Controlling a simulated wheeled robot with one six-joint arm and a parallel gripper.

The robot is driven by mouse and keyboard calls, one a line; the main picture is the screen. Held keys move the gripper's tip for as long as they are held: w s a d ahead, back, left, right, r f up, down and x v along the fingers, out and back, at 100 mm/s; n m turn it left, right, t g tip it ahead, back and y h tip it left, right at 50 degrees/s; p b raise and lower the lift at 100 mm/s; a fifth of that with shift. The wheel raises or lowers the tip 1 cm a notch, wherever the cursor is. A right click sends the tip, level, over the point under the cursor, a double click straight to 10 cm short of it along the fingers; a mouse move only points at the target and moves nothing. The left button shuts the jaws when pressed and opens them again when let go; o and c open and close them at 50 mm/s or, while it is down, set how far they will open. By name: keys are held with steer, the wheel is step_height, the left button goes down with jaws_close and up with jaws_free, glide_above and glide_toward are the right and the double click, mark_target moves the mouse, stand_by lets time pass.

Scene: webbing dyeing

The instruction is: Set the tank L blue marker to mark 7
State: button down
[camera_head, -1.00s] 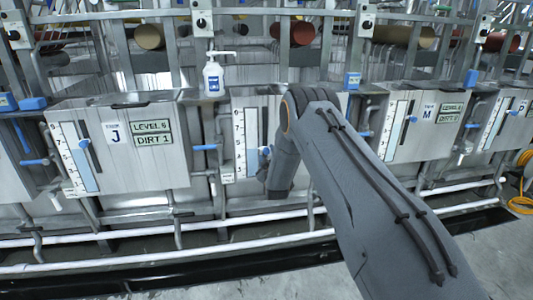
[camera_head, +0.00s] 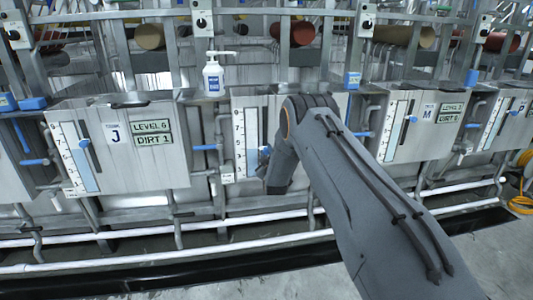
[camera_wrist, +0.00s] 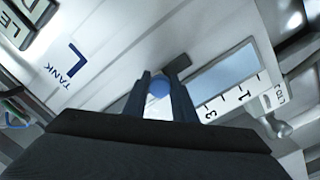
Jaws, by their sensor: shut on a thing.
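Tank L's label (camera_wrist: 70,62) shows in the wrist view, on a pale metal front panel. The blue marker (camera_wrist: 158,87) is a small round knob between the two dark fingers of my gripper (camera_wrist: 159,98), which is shut on it. It sits past the printed 3 on the gauge scale (camera_wrist: 228,98), on the side away from the 1. Which mark it points at cannot be read. In the head view the tank L gauge (camera_head: 239,142) stands left of my arm, with the blue marker (camera_head: 265,150) at its right edge. My arm hides the tank's label there.
Tank J's panel (camera_head: 115,147) with its own gauge is on the left, and tank M's panel (camera_head: 426,120) is on the right. A white pump bottle (camera_head: 213,77) stands above the gap left of tank L. White pipes (camera_head: 170,240) run along the floor.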

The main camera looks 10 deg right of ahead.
step_height(320, 180, up, 11)
steer(key=shift+f+p, duration=0.15)
steer(key=shift+p, duration=0.95)
steer(key=c, duration=1.5)
jaws_free()
steer(key=shift+o, duration=0.2)
steer(key=shift+f, duration=0.1)
steer(key=s, duration=0.7)
steer(key=shift+s+a+b, duration=0.2)
steer(key=shift+s+b, duration=0.1)
steer(key=shift+s, duration=0.05)
